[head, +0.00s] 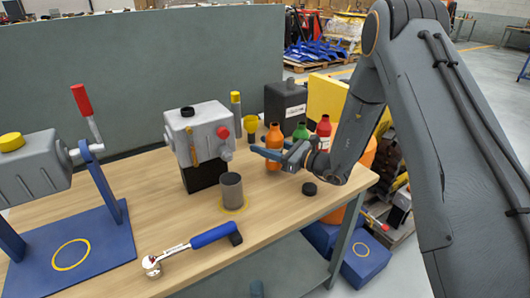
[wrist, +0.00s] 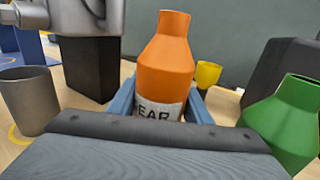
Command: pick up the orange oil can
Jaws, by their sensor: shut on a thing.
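The orange oil can (head: 273,136) stands upright near the back right of the wooden workbench. In the wrist view the orange oil can (wrist: 166,68) is close and central, with a white label partly reading "EAR". My gripper (head: 268,157) is shut on the orange can, with a blue finger on each side of its lower body. The fingers also show in the wrist view (wrist: 158,103).
A green bottle (head: 300,132) and a red bottle (head: 323,131) stand close to the right. A yellow cup (wrist: 207,74) is behind the can. A black canister (head: 285,102) stands behind.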

